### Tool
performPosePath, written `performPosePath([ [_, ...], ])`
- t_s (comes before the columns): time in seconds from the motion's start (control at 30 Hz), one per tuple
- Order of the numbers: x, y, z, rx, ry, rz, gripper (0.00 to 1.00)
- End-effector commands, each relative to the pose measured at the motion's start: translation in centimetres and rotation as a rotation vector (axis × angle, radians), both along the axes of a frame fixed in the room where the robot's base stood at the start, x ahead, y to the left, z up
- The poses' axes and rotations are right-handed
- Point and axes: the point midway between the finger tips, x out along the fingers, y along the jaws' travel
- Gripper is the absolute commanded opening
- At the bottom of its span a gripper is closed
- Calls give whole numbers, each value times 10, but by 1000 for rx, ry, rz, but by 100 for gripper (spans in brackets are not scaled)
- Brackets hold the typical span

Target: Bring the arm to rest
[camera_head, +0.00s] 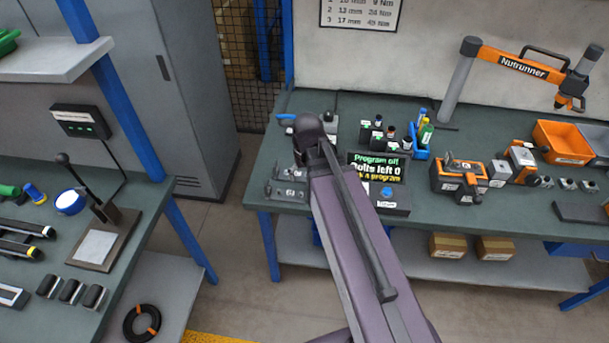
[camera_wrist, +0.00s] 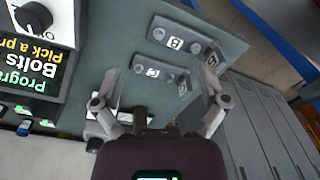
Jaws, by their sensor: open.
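My gripper (camera_wrist: 160,82) shows in the wrist view with its two fingers spread apart and nothing held between them.
A program display (camera_head: 377,167) reads "Program off", "Bolts left 0"; it stands close right of my arm. A nutrunner arm (camera_head: 520,65), an orange tool (camera_head: 460,178) and an orange bin (camera_head: 562,142) are further right. A left bench (camera_head: 150,215) and grey cabinet (camera_head: 185,90) flank the floor gap.

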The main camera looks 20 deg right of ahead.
Motion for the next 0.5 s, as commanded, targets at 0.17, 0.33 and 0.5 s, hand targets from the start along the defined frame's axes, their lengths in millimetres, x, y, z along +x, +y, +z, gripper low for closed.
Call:
performPosePath([
  [0.17,0,0,0,0,0,0,93],
  [0.33,-3,1,0,-1,3,-1,93],
  [0.5,-30,13,0,-12,32,-12,93],
])
